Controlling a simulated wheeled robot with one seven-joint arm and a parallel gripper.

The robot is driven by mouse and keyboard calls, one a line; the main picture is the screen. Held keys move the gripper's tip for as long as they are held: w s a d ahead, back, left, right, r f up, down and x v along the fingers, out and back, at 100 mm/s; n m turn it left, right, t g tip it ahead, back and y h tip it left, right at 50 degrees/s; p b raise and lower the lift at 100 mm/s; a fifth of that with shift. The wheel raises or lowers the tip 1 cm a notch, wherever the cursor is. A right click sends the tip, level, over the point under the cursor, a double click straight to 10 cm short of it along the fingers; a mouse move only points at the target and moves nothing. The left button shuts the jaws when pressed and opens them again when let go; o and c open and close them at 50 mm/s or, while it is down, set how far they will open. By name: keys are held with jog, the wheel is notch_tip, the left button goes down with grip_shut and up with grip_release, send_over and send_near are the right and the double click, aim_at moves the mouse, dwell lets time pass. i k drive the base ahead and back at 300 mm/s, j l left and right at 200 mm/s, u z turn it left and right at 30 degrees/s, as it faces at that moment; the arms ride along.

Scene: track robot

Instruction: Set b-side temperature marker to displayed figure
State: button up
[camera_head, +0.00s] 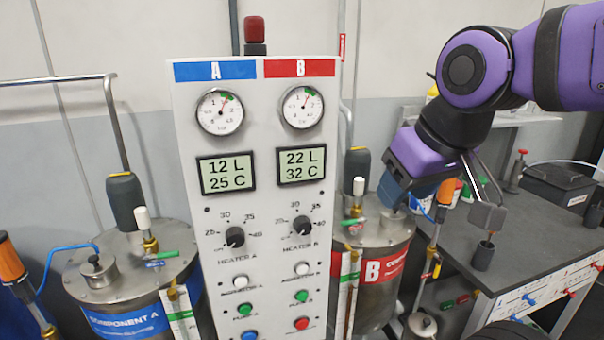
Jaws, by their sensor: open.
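The grey control panel (262,190) has a red B header (299,69) on its right half. The B display (301,165) reads 22 L and 32 C. Below it is the black Heater B knob (302,225), with scale marks 25, 30, 35 and 40 around it. Its pointer direction is too small to read surely. My gripper (440,205) is open and apart from the panel, to the right of the knob, over the B tank and bench area. I see nothing held between its fingers.
The A display (226,173) reads 12 L and 25 C, above the Heater A knob (235,237). The red-banded B tank (375,262), with a valve and hoses, stands right of the panel. A dark bench (530,235) with tools is farther right.

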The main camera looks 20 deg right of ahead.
aim_at(572, 294)
jog(key=z, duration=2.3)
jog(key=i+l+u, duration=0.3)
jog(key=i+l, duration=0.55)
